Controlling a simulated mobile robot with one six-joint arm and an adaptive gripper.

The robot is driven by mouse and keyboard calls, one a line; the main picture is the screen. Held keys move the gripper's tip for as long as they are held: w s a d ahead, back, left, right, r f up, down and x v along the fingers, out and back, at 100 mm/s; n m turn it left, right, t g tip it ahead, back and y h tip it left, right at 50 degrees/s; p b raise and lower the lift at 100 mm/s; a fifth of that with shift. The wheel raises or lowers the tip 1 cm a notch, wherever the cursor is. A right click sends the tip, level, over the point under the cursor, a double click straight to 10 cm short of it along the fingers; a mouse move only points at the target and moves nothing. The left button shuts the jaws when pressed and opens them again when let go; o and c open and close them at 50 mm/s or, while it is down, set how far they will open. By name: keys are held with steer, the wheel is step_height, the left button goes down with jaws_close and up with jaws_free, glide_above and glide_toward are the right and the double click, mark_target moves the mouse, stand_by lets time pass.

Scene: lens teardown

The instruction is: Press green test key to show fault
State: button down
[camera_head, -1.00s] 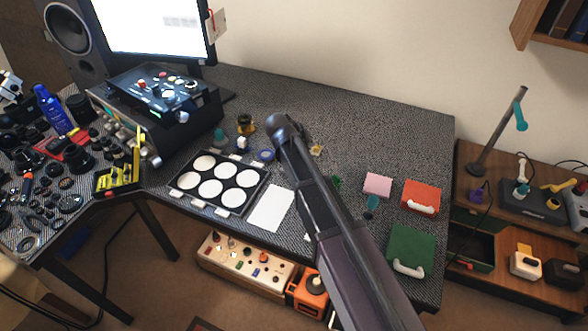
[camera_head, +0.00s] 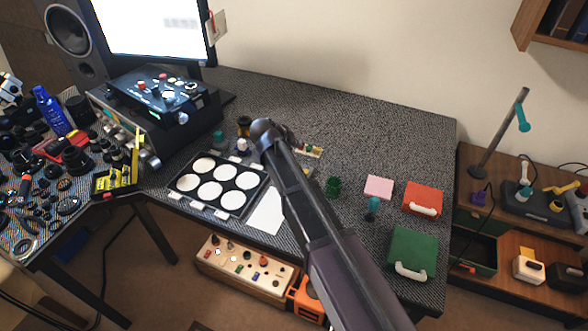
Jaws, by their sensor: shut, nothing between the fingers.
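The black console (camera_head: 150,101) stands at the back left below the monitor, its sloping panel carrying small red, white and other coloured controls. A small board (camera_head: 311,151) with yellow and green parts lies behind my arm, partly hidden. The monitor (camera_head: 130,30) shows a mostly white screen with a faint grey block. My arm reaches from the bottom right to the table's middle. Its rounded dark joint is near the tray's back right corner.
A black tray (camera_head: 232,206) with several white discs lies left of my arm, beside a white sheet (camera_head: 265,212). The back right tabletop is clear.

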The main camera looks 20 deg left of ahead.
steer(key=shift+f+b, duration=3.75)
steer(key=shift+f, duration=0.25)
steer(key=shift+f, duration=0.1)
steer(key=shift+f+b, duration=0.3)
steer(key=shift+b, duration=0.15)
steer(key=shift+f+b, duration=0.4)
steer(key=shift+r, duration=0.1)
steer(key=shift+r+p, duration=0.75)
steer(key=shift+p, duration=0.15)
steer(key=shift+r+p, duration=2.5)
